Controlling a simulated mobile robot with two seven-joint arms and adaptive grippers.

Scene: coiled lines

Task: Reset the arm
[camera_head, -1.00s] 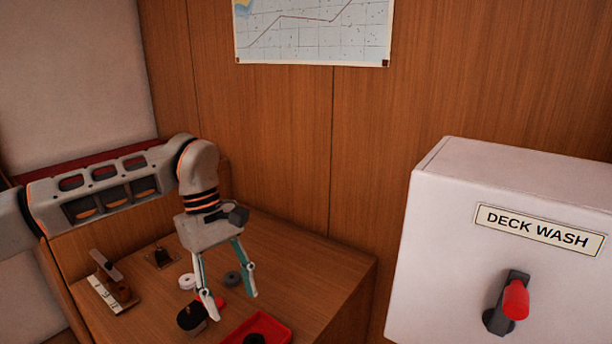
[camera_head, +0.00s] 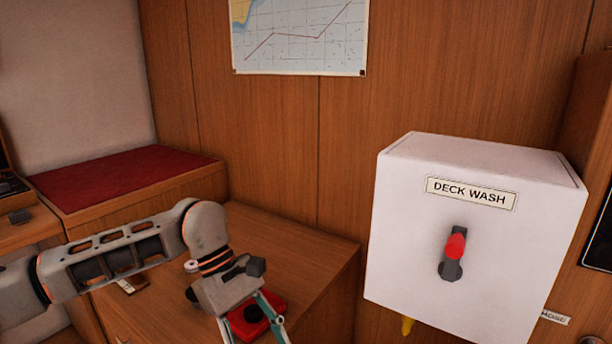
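My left arm comes in from the left, and its gripper (camera_head: 252,326) hangs low over the wooden desk. The fingertips are cut off by the bottom edge of the view. A red tray (camera_head: 271,305) shows behind and between the fingers, partly hidden by them. I cannot tell whether they touch it. My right gripper is not in view.
A white box (camera_head: 410,260) labelled DECK WASH, with a red-handled lever (camera_head: 455,248), is on the right. The desk (camera_head: 310,262) has bare wood at its right. A red-topped bench (camera_head: 120,180) stands behind my arm. A chart (camera_head: 300,35) hangs on the wall.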

